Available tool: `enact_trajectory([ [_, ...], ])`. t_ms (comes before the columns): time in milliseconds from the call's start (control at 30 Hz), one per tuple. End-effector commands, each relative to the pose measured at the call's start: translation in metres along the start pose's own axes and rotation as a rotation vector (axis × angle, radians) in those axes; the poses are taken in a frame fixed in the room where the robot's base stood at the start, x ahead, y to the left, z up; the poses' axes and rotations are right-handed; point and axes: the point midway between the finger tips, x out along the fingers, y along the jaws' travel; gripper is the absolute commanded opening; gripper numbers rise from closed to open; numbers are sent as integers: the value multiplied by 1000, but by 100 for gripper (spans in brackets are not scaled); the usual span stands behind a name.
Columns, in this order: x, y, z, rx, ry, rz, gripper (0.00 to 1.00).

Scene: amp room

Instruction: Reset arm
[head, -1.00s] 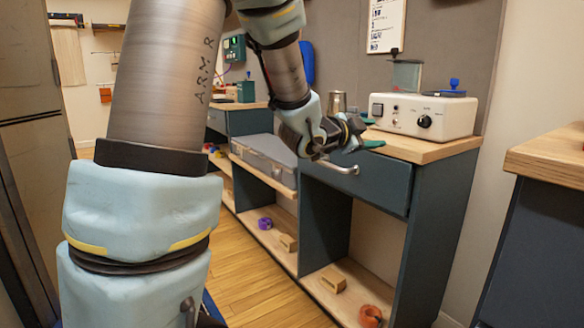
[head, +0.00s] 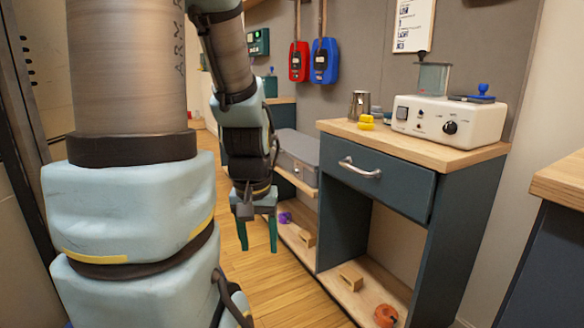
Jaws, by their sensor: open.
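My gripper (head: 258,236) hangs pointing down in the middle of the head view, beside my thick arm link. Its two green fingers are apart with nothing between them. It is over the wooden floor (head: 275,285), left of the dark blue drawer cabinet (head: 392,185). In the picture it stands just left of the lower shelf and a purple roll (head: 285,217).
The cabinet top holds a white device (head: 450,120), a metal cup (head: 359,105) and a small yellow object (head: 367,122). A grey case (head: 298,149) lies on a lower bench. A wooden block (head: 351,279) and an orange roll (head: 386,315) lie on the bottom shelf.

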Motion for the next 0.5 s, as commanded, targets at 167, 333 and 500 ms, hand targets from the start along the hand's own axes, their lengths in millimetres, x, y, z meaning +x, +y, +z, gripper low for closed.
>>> enact_trajectory([
  [167,-57,0,-8,3,1,0,60],
  [333,-109,1,-16,4,2,-1,60],
  [500,-160,1,-23,5,2,-1,60],
])
